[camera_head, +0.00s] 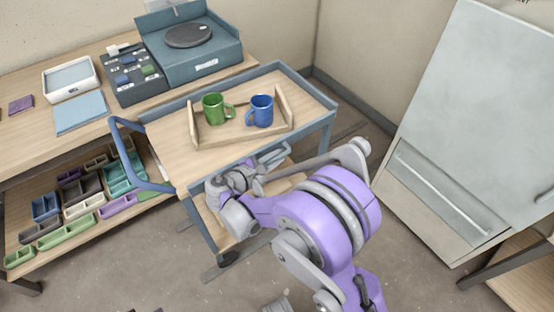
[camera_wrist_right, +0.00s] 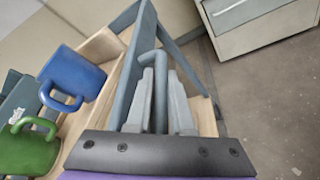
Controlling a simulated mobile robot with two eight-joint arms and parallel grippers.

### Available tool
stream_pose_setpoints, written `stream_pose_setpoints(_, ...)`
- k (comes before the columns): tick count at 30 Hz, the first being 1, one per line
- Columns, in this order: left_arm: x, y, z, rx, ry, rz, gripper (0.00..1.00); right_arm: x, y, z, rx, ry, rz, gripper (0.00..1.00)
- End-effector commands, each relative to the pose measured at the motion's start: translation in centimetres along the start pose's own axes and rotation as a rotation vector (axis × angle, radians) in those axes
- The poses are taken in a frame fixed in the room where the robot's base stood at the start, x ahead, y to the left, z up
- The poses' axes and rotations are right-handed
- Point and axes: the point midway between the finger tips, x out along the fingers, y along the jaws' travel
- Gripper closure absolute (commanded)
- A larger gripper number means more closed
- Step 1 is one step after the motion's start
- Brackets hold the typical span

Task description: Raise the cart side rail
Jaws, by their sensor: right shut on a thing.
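The cart (camera_head: 160,130) has a wooden top and a blue-grey frame, with raised edges along its back and right sides. On its near side is the blue-grey side rail (camera_wrist_right: 147,58), a bar with a bent end. My right gripper (camera_head: 268,160) is at this near side, close to the right corner. In the wrist view its grey fingers (camera_wrist_right: 160,100) are shut on the rail. The fingers and my purple arm hide much of the rail, so its full tilt is hard to tell. My left gripper is out of view.
A wooden tray (camera_head: 194,130) with a green mug (camera_head: 213,108) and a blue mug (camera_head: 260,112) stands on the cart top, just behind the rail. A workbench (camera_head: 30,125) is at the left. A pale cabinet (camera_head: 460,110) stands at the right. Floor is open between cart and cabinet.

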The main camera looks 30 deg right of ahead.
Motion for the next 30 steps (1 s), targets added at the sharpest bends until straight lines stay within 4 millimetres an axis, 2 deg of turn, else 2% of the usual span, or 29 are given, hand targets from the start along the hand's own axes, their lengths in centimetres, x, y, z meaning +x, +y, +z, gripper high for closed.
stream_pose_setpoints(10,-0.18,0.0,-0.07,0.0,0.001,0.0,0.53,0.01,0.52,-0.1,-0.108,0.0,-0.046,1.0)
stream_pose_setpoints(25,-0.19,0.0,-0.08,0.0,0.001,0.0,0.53,0.01,0.6,-0.1,-0.122,-0.001,-0.051,1.0)
stream_pose_setpoints(26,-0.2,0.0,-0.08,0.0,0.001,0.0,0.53,0.01,0.6,-0.1,-0.121,-0.001,-0.051,0.75)
stream_pose_setpoints(27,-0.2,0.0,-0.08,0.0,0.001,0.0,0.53,0.01,0.6,-0.1,-0.121,-0.001,-0.051,0.68)
stream_pose_setpoints(30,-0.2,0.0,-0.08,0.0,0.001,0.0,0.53,0.01,0.59,-0.09,-0.121,-0.001,-0.051,0.68)
